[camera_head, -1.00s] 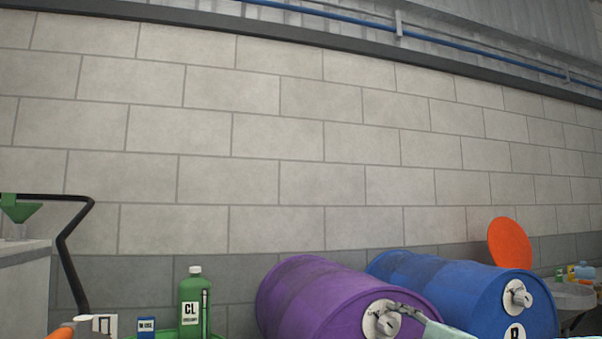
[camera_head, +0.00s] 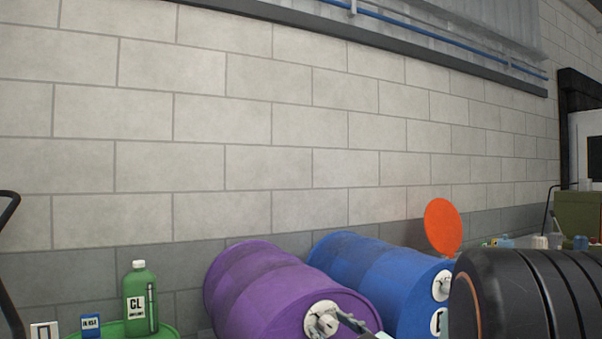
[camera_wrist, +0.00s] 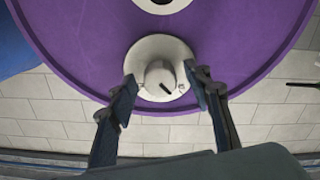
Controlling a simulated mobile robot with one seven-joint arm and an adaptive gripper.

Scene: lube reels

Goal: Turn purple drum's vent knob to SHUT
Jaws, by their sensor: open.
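The purple drum (camera_head: 270,290) lies on its side in front of the wall, its round end facing me. Its vent knob (camera_wrist: 160,78) is a grey dial with a dark pointer mark on a pale round plate (camera_wrist: 178,50). In the wrist view the pointer slants down and to the right; I cannot read any lettering on the plate. My gripper (camera_wrist: 163,88) is open, with one finger on each side of the knob and a gap to it on both sides. In the head view the knob (camera_head: 324,324) is partly covered by my gripper (camera_head: 350,322).
A blue drum (camera_head: 375,270) lies right of the purple one, with an orange disc (camera_head: 443,226) behind it. A large black ribbed tyre-like object (camera_head: 530,295) stands at right. A green bottle (camera_head: 140,300) stands on a green surface at left.

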